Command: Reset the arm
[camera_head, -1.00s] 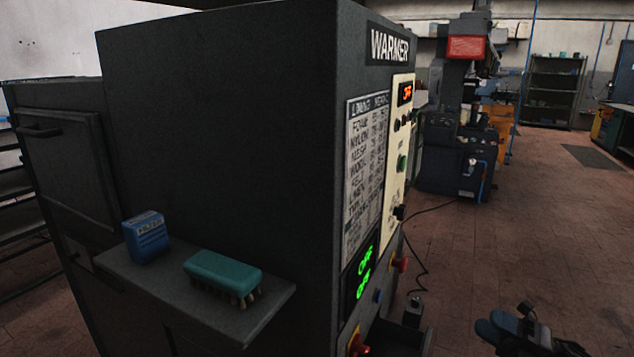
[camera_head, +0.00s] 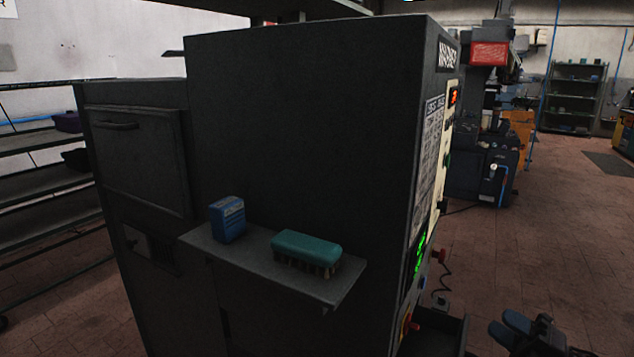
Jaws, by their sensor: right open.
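My right gripper (camera_head: 512,328) shows at the bottom right edge of the head view, with dark bluish fingers. It is open, with nothing seen between the fingers, and it is apart from the machine. My left gripper is not in view. The dark warmer machine (camera_head: 300,130) fills the middle, its control panel (camera_head: 437,160) seen at a steep angle on its right face.
A side shelf (camera_head: 330,289) on the machine holds a blue box (camera_head: 227,219) and a teal brush (camera_head: 306,250). A rack (camera_head: 40,176) stands at the left. Another machine (camera_head: 480,160) stands behind at the right. Open tiled floor (camera_head: 565,240) lies at the right.

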